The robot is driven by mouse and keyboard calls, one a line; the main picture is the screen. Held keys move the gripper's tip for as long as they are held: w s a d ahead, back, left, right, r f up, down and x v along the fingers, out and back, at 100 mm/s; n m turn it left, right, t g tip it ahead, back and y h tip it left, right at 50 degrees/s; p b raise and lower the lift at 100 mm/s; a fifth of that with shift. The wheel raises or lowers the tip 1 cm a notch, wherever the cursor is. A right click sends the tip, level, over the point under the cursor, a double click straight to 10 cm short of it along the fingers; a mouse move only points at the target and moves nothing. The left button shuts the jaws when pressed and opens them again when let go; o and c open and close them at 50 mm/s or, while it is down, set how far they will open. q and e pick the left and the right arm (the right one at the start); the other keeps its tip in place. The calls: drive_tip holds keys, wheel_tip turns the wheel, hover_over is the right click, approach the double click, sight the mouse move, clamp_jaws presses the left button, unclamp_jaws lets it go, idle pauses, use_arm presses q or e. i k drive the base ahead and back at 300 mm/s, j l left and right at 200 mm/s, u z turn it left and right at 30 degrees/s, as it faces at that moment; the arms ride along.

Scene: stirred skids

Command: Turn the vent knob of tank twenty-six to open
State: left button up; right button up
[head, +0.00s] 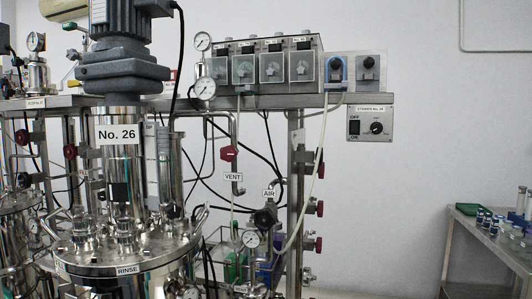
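Tank twenty-six (130,262) is a steel vessel at the left in the head view, with a white "No. 26" label (118,135) on its column. A red knob (228,154) sits on a thin vertical pipe right of the tank. The "VENT" label (232,176) is just below this knob. The knob is too small to tell whether it stands at open or closed. Neither of my grippers is in view.
A dark valve (264,218) with an "AIR" label and a gauge (251,239) stand lower right of the vent knob. Hoses and cables hang around the pipes. A stirrer control box (371,123) is on the wall. Floor space lies before a side table (492,240).

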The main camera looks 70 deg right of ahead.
sight(228, 154)
drive_tip(key=k+l+z, duration=0.15)
drive_tip(key=z, duration=1.85)
